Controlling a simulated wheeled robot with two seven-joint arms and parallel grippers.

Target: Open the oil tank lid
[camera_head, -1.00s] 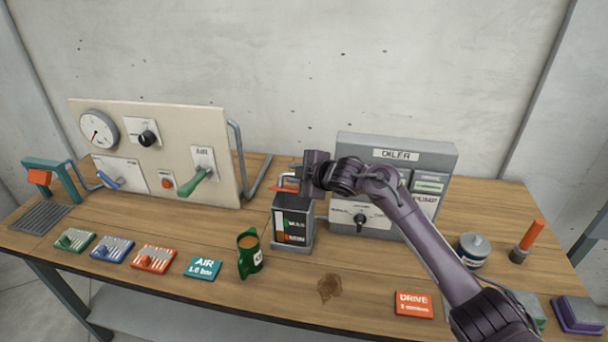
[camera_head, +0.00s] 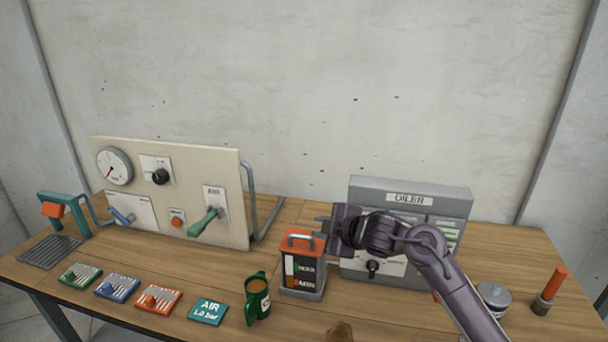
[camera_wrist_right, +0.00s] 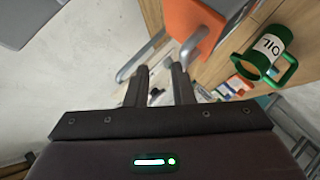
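The oil tank (camera_head: 302,275) is a dark box with MAX and MIN marks, standing on the bench left of the oiler panel. Its orange lid (camera_head: 292,248) with a grey handle covers the top and looks down on the tank. My right gripper (camera_head: 324,228) is just right of and above the lid, pointing left. In the right wrist view its fingers (camera_wrist_right: 160,68) are apart with nothing between them; the orange lid (camera_wrist_right: 194,22) and the grey handle (camera_wrist_right: 190,47) are just beyond the tips. Contact with the handle cannot be told. My left gripper is out of view.
A green oil mug (camera_head: 257,298) stands close left of the tank. The oiler panel (camera_head: 450,205) is behind my right wrist. The gauge board (camera_head: 172,200) is at left, with coloured plates in front. A grey canister (camera_head: 494,298) is at right.

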